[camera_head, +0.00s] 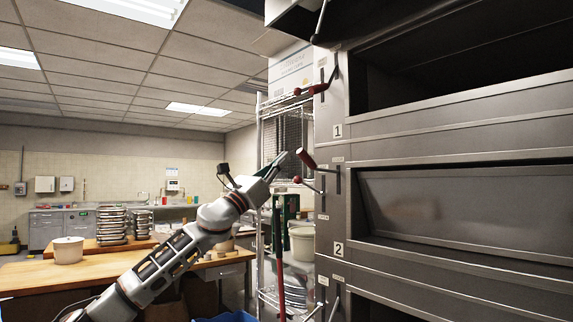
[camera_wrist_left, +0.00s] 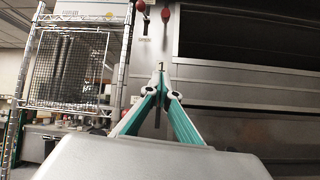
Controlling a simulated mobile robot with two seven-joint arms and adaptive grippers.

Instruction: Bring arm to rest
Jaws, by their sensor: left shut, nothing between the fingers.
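My left arm (camera_head: 175,255) reaches up from the lower left in the head view. Its gripper (camera_head: 283,157) is in front of the oven's left edge, close in the picture to a red-knobbed lever (camera_head: 306,158). In the left wrist view the gripper's green-sided fingers (camera_wrist_left: 161,88) meet at the tips, shut with nothing between them. Whether the fingertips touch the oven or lever cannot be told. My right gripper is not in view.
A steel deck oven (camera_head: 450,145) with numbered decks fills the right side. A wire rack (camera_head: 264,120) stands just left of it. A wooden table (camera_head: 30,275) at lower left holds stacked trays (camera_head: 111,226) and a white tub (camera_head: 68,250). A blue bin (camera_head: 232,317) is below.

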